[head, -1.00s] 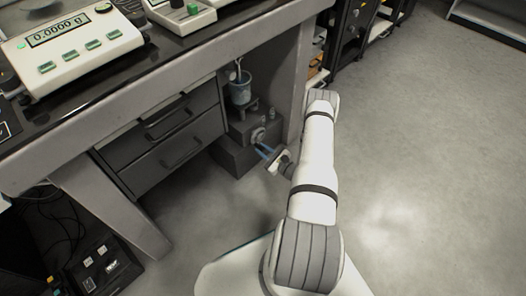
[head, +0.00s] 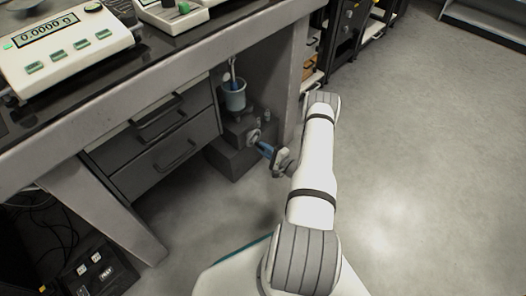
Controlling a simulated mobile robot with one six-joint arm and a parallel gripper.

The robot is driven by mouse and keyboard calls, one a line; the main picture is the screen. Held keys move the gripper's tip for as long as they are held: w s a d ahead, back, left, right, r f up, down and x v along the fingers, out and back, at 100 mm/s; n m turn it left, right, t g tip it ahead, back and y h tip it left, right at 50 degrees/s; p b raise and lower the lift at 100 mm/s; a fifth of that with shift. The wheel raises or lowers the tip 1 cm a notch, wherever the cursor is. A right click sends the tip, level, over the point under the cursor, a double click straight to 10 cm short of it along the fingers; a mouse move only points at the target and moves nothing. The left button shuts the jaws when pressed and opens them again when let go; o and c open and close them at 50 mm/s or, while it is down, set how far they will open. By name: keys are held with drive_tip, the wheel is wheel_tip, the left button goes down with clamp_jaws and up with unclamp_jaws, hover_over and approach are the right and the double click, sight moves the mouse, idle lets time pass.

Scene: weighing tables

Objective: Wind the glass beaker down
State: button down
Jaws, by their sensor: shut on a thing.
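The glass beaker (head: 235,98) stands upright on a small dark stand under the table, with a thin rod or wire (head: 232,70) reaching down into it from above. Below it is a dark block (head: 234,158) with a round knob (head: 254,136) on its front right. My gripper (head: 266,149) is at the knob, shut on a blue part (head: 263,147) that sticks out there. The fingertips are small in view and partly merge with this part.
The table (head: 172,59) carries a balance (head: 66,45) reading 0.0000 g. Drawers (head: 152,140) stand left of the block, and a table leg (head: 298,75) stands to its right. Cables and a dark box (head: 98,272) lie at lower left. The floor at right is clear.

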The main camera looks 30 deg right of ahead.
drive_tip(key=shift+w+d+r+n, duration=0.15)
drive_tip(key=shift+d+r+n, duration=0.2)
drive_tip(key=shift+n, duration=1.3)
drive_tip(key=shift+w+d+r+n, duration=0.15)
drive_tip(key=shift+d+n, duration=0.25)
drive_tip(key=shift+n, duration=1.2)
drive_tip(key=shift+w+d+r+n, duration=0.1)
drive_tip(key=shift+d+r+n, duration=0.3)
drive_tip(key=shift+n, duration=1.25)
drive_tip(key=c, duration=1.3)
unclamp_jaws()
drive_tip(key=shift+p+v, duration=1.25)
drive_tip(key=shift+v, duration=2.7)
